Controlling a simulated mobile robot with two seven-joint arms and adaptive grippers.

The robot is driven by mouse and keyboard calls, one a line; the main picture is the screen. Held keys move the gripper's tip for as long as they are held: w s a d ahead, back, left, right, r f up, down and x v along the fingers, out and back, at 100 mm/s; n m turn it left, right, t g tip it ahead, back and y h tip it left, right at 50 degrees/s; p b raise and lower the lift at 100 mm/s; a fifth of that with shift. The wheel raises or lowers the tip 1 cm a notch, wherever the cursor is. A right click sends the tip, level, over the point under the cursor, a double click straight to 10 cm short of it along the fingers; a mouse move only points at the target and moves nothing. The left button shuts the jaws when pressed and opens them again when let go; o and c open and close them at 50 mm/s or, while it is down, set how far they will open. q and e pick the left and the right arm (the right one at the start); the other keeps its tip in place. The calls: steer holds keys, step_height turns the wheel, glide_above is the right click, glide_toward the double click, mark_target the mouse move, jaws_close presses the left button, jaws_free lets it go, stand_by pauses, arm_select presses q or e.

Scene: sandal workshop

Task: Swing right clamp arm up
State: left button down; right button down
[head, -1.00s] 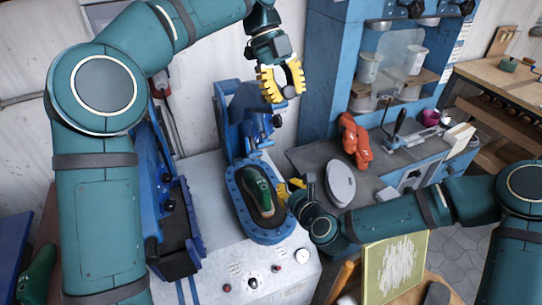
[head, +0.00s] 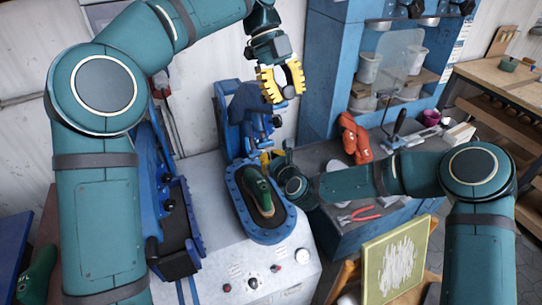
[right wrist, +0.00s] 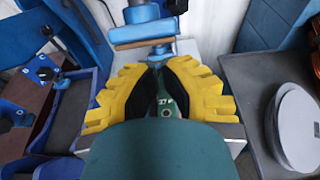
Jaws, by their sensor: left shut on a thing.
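My left gripper (head: 283,80) has yellow fingers and is shut at the upper right end of this arm; the gripped part is mostly hidden. My right gripper (head: 268,160) is low, at the far end of the green last (head: 258,192), partly hidden. In the right wrist view its yellow fingers (right wrist: 160,75) stand partly apart, with the green last (right wrist: 163,108) showing between them. Blue clamp parts (right wrist: 145,32) show just beyond the fingertips.
The last lies in a blue oval tray (head: 240,212) on the white press table. A second blue clamp (head: 172,225) lies to the left. Red-handled pliers (head: 358,215) and an orange object (head: 355,138) are on the grey bench at right. A round grey disc (right wrist: 300,125) is there too.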

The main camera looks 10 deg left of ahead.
steer(key=shift+w+a+r, duration=0.1)
steer(key=shift+r, duration=0.2)
arm_select(q)
steer(key=shift+d, duration=0.15)
arm_select(e)
steer(key=shift+w+r, duration=0.15)
steer(key=shift+r, duration=0.5)
steer(key=shift+w+r, duration=0.15)
steer(key=shift+r, duration=0.45)
arm_select(q)
steer(key=c, duration=1.3)
jaws_free()
steer(key=o, duration=0.6)
steer(key=shift+s+a, duration=0.1)
steer(key=shift+a, duration=0.15)
steer(key=shift+c, duration=0.2)
steer(key=shift+d, duration=0.1)
arm_select(e)
steer(key=shift+s+a+f, duration=0.1)
